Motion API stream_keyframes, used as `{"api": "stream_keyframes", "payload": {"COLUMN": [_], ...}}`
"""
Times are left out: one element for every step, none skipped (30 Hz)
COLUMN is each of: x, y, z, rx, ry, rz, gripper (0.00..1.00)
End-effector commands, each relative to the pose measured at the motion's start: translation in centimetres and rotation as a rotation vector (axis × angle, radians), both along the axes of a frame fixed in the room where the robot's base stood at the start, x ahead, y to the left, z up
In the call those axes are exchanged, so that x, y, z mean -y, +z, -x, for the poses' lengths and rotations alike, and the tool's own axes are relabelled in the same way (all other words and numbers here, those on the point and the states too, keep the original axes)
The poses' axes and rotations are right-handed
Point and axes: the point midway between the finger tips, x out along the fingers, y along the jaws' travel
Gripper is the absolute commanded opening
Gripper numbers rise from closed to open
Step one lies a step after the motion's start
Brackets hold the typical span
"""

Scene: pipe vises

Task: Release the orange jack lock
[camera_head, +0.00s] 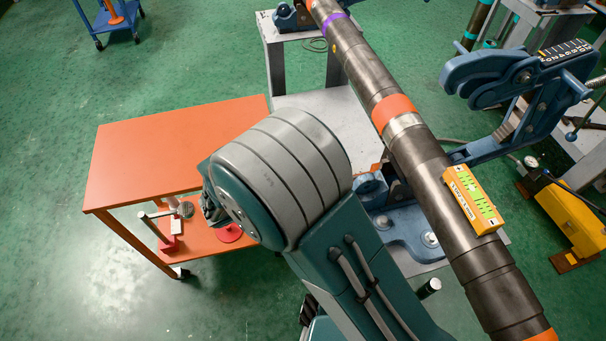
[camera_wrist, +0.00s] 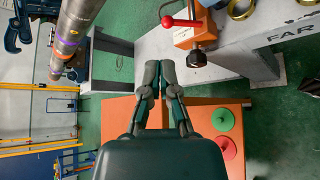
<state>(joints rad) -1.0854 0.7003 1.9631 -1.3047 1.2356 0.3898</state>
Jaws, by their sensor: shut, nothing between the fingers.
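An orange block (camera_wrist: 197,36) with a black knob (camera_wrist: 196,58) and a red-handled lever (camera_wrist: 182,20) sits on the edge of a grey bench, at the top of the wrist view. It may be the orange jack lock, but I cannot tell for certain. My gripper (camera_wrist: 160,66) is in the middle of the wrist view, its fingers together and empty. Its tips point toward the bench, to the lower left of the orange block, and appear apart from it. In the head view, my arm mostly hides the gripper, and I cannot make out the block.
A long dark pipe (camera_head: 358,66) runs diagonally past a blue vise (camera_head: 487,76), with a yellow level (camera_head: 473,200) on it. An orange cart (camera_head: 175,150) stands left of my arm. A yellow device (camera_head: 570,214) is on the floor at right. The green floor at left is open.

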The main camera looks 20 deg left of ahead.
Motion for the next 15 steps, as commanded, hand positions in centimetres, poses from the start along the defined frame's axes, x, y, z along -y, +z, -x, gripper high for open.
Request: {"api": "stream_keyframes", "payload": {"x": [-0.5,-0.7,-1.0,-1.1,-1.3,-1.5,-1.6,-1.6,-1.7,-1.7,-1.7,-1.7,-1.7,-1.7,-1.7], "y": [0.4,0.6,0.8,0.9,1.0,1.1,1.2,1.2,1.2,1.2,1.2,1.2,1.2,1.2,1.2], "z": [0.7,1.0,1.4,1.6,1.8,2.1,2.2,2.3,2.4,2.4,2.4,2.4,2.4,2.4,2.4], "rx": [0.0,0.001,0.0,0.0,0.0,0.0,0.0,0.0,-0.001,-0.001,-0.001,-0.001,-0.001,-0.001,-0.001], "ry": [0.003,0.003,0.002,0.001,0.001,0.001,0.001,0.0,0.0,0.0,-0.001,-0.001,-0.001,-0.001,-0.001], "rz": [-0.002,-0.001,-0.001,0.0,0.0,0.001,0.001,0.001,0.002,0.002,0.003,0.003,0.003,0.003,0.003], "gripper": [0.0,0.0,0.0,0.0,0.0,0.0,0.0,0.0,0.0,0.0,0.0,0.0,0.0,0.0,0.0]}}
